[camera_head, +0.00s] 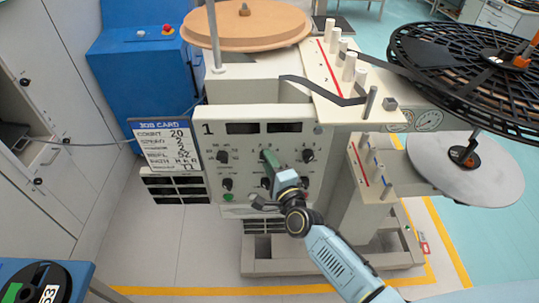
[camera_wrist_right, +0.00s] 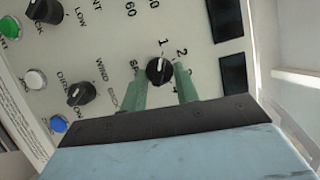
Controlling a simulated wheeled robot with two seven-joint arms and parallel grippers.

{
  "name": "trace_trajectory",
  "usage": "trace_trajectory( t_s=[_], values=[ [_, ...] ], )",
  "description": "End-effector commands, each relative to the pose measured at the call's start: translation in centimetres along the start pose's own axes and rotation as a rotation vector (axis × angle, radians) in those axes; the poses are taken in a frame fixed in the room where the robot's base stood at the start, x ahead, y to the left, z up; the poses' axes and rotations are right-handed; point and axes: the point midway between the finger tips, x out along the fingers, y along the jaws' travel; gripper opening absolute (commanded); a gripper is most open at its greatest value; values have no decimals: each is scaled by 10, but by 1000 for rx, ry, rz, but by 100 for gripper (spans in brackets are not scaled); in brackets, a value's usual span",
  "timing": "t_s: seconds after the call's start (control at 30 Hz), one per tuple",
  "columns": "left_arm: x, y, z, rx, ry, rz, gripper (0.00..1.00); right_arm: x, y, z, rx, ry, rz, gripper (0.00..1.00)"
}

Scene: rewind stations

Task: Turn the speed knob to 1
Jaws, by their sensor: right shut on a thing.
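The control panel (camera_head: 238,120) of station 1 faces me, with rows of black knobs. My right gripper (camera_head: 267,170) is at the upper middle of the panel. In the right wrist view the black speed knob (camera_wrist_right: 158,71) sits between the green fingers of my right gripper (camera_wrist_right: 164,84), which are shut on it. Its white mark is on the side toward the printed 1 and 2; the exact setting is hard to tell. In the head view the fingers largely hide this knob. My left gripper is not in view.
Other knobs flank it, such as the upper right knob (camera_head: 307,156) and the direction knob (camera_wrist_right: 80,93). A job card (camera_head: 165,145) hangs left of the panel. Posts (camera_head: 348,66) and a large black reel (camera_head: 470,75) stand above right. A blue cabinet (camera_head: 135,65) stands behind left.

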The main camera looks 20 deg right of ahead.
Motion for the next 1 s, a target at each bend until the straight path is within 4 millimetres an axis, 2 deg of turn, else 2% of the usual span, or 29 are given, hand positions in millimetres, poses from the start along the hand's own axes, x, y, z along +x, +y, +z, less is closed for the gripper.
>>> trace_trajectory(
  t_s=[0.03, 0.2, 0.73, 0.77, 0.9, 1.0],
  values=[
    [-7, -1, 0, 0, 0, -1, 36, 0, -3, 0, -17, 1, 8, 7],
    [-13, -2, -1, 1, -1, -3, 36, 0, -2, 0, -61, 0, 27, 7],
    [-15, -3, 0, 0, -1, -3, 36, 0, 0, 0, -83, -1, 35, 7],
    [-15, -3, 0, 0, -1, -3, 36, 0, 0, 0, -83, -1, 34, 33],
    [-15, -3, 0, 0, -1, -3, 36, 0, 0, 0, -82, -1, 34, 51],
    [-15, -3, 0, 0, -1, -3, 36, 0, 0, 0, -82, -1, 34, 52]
  ],
)
